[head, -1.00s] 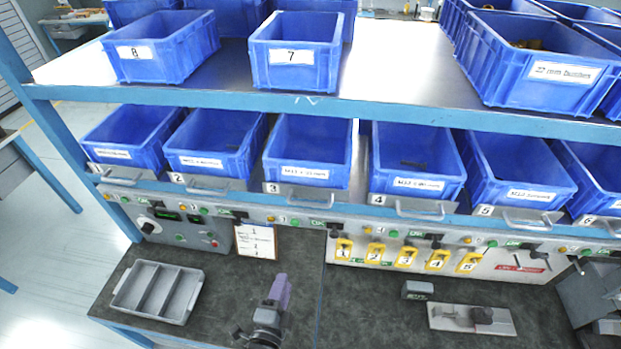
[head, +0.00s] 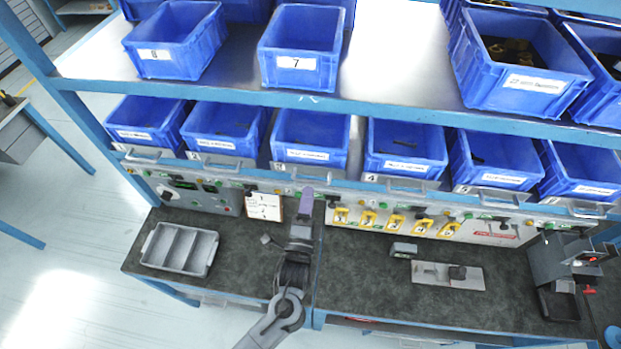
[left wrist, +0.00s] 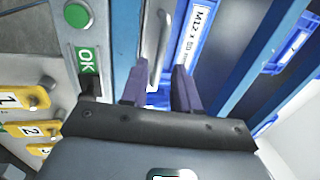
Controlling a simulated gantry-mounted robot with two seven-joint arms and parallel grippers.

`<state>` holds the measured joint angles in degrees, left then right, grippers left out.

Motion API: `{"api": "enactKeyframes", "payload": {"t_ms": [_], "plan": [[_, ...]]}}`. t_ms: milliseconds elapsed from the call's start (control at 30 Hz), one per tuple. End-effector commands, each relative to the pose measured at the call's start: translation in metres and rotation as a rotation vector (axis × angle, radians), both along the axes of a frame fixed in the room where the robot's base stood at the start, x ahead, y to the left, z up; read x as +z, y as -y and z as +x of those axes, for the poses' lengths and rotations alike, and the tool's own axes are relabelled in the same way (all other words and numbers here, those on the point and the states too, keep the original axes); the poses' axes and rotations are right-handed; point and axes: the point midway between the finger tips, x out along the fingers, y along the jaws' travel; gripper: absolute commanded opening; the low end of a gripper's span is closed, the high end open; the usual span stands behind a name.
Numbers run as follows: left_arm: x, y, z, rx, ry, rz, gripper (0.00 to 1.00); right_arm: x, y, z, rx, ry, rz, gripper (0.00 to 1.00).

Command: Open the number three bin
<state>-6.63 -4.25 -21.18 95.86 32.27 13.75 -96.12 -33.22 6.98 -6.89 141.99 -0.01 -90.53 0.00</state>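The number three bin (head: 312,155) is a blue bin in the lower shelf row, with a white label and a metal front plate carrying a handle. In the head view it looks pushed in level with its neighbours. My left gripper (head: 304,195) has purple fingers and points up at this bin's front, just below the handle. In the left wrist view, the two fingers of my left gripper (left wrist: 160,88) are apart. The silver handle (left wrist: 160,45) shows in the gap between them; I cannot tell whether they touch it. My right gripper is not in view.
Bins two (head: 222,135) and four (head: 403,150) flank it. A control strip with a green OK button (left wrist: 77,14) runs below the handles. A grey divided tray (head: 150,262), yellow number tags (head: 396,223) and a metal plate fixture (head: 440,282) are around the bench (head: 370,300).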

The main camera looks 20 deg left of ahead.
Motion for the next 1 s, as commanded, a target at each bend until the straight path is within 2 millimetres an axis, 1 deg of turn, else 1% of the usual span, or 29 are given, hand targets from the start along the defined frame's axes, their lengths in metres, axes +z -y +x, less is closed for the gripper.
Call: {"api": "enactKeyframes", "payload": {"t_ms": [33,100,300,500,767,800,867,900,1000], "plan": [[0.004,-0.002,0.009,0.001,0.002,0.0,0.3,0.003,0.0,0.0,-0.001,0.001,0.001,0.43],[0.006,-0.004,0.019,0.001,0.001,0.001,0.3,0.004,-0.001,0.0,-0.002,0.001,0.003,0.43],[0.009,-0.01,0.041,0.0,0.0,0.0,0.3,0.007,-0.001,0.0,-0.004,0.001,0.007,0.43],[0.01,-0.012,0.05,-0.001,-0.001,-0.001,0.3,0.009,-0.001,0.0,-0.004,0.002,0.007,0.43],[0.01,-0.012,0.051,-0.001,-0.001,-0.001,0.3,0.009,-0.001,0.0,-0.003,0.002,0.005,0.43],[0.01,-0.012,0.051,-0.001,-0.001,-0.001,0.29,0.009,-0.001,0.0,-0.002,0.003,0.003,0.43],[0.01,-0.012,0.051,-0.001,-0.001,-0.001,0.19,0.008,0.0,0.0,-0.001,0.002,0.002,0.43],[0.01,-0.012,0.051,-0.001,-0.001,-0.001,0.13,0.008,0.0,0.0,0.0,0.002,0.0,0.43],[0.01,-0.012,0.051,-0.001,-0.001,-0.001,0.0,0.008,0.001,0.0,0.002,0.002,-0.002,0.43]]}}
